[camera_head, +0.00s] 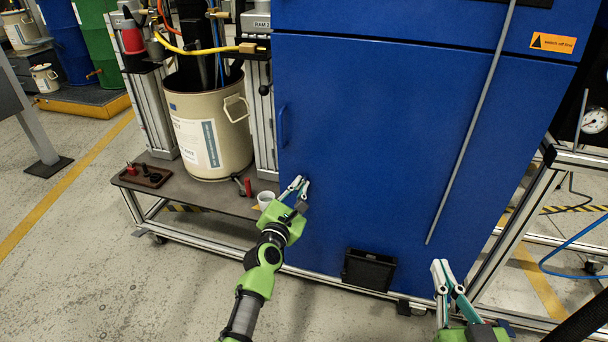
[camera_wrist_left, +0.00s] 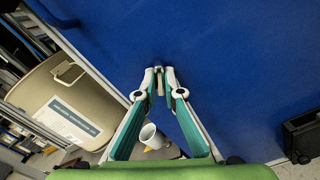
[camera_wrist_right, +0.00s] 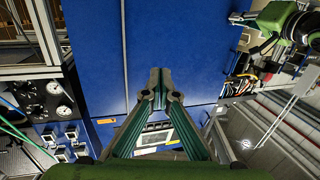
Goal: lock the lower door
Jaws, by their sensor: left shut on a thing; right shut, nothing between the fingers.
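The lower door (camera_head: 385,140) is a large blue panel, flush with the cabinet front, with a blue bar handle (camera_head: 282,127) near its left edge. My left gripper (camera_head: 303,184) is at the door's left side, below the handle. In the left wrist view its fingertips (camera_wrist_left: 160,72) are shut on a small metal piece, perhaps a key (camera_wrist_left: 160,86), close against the blue face. The fingers hide most of this piece, so I cannot tell how it is turned. My right gripper (camera_head: 447,275) is shut and empty, in front of the cabinet's lower right; its fingertips also show in the right wrist view (camera_wrist_right: 160,78).
A beige drum (camera_head: 212,130) stands on a low bench left of the cabinet. A white cup (camera_head: 266,199) is close to my left gripper. A black box (camera_head: 369,270) sits low on the cabinet front. A grey rod (camera_head: 470,130) runs down the door's right part.

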